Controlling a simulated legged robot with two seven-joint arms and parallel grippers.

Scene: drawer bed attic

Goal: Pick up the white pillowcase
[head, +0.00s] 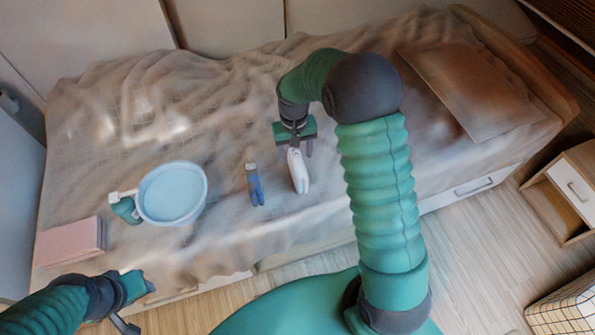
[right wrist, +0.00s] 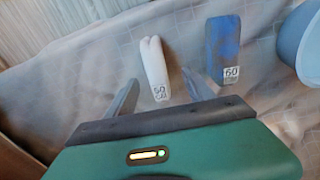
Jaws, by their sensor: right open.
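The white pillowcase (head: 299,171), a narrow folded white bundle, lies on the bed cover. In the right wrist view, the white pillowcase (right wrist: 155,68) has a printed label at its near end. My right gripper (head: 294,149) is open and empty, over the label end of the pillowcase. In the right wrist view its fingers (right wrist: 161,88) stand on either side of that end, apart from it. Whether they touch the cover is unclear. My left gripper (head: 139,304) is at the lower left, near the bed's front edge, with its fingers spread and nothing between them.
A similar blue bundle (head: 255,185) lies just left of the pillowcase. A brown pillow (head: 470,88) lies at the right. A nightstand (head: 566,190) stands beside the bed.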

